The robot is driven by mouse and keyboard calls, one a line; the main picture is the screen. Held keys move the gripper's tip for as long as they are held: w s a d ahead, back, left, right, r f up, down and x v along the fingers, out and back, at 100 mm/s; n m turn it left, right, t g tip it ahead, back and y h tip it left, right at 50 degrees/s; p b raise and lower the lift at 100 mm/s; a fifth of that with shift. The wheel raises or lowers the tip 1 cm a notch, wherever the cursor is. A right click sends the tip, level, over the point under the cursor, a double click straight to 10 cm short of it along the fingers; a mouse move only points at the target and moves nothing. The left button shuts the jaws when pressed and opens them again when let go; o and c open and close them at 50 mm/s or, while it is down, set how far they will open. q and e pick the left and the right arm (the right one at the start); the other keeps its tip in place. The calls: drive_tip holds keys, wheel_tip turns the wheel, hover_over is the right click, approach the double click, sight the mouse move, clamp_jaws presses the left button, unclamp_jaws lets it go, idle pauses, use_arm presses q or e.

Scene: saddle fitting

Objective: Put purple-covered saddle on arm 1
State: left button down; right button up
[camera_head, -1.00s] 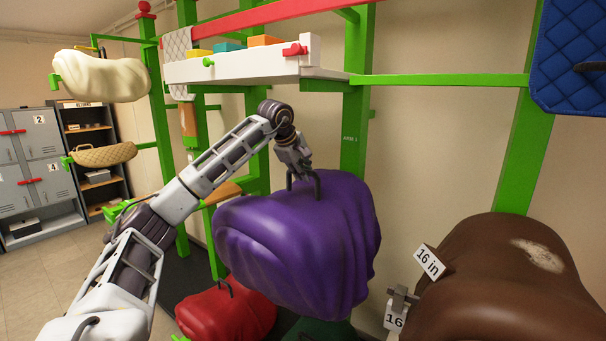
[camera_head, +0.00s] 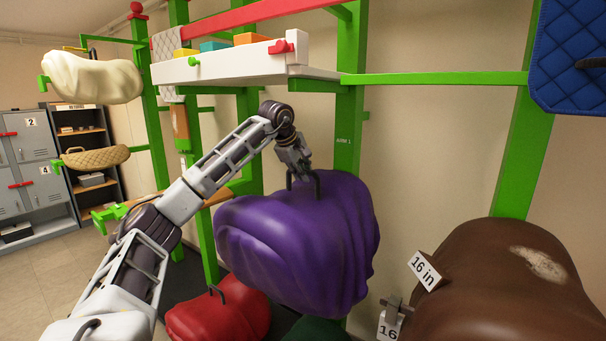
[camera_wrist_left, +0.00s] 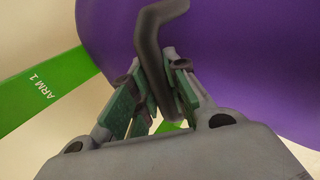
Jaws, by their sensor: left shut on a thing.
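The purple-covered saddle (camera_head: 297,245) hangs in the air from my left gripper (camera_head: 303,180). The gripper is shut on the dark handle on top of the saddle. In the left wrist view the handle (camera_wrist_left: 150,50) lies between the fingers (camera_wrist_left: 155,92), with the purple cover (camera_wrist_left: 240,50) behind it. Arm 1 shows by its label on a green post (camera_head: 344,140), just behind and right of the gripper; the label also shows on a green bar in the left wrist view (camera_wrist_left: 42,90). The saddle hides the lower part of this post. My right gripper is not in view.
A brown saddle (camera_head: 500,285) with "16 in" tags stands close at the right. A red saddle (camera_head: 220,310) is below left. A white shelf (camera_head: 225,70) with coloured blocks is above. A blue quilted pad (camera_head: 575,60) hangs upper right. Cream (camera_head: 92,78) and tan saddles (camera_head: 96,156) are at the left.

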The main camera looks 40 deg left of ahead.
use_arm(q)
drive_tip(key=shift+w+f, duration=0.1)
drive_tip(key=shift+f, duration=0.4)
drive_tip(key=shift+s+f+b, duration=0.3)
drive_tip(key=shift+f+b, duration=0.05)
drive_tip(key=shift+f, duration=0.15)
drive_tip(key=shift+w+f, duration=0.15)
drive_tip(key=shift+f, duration=0.35)
drive_tip(key=c, duration=1.3)
unclamp_jaws()
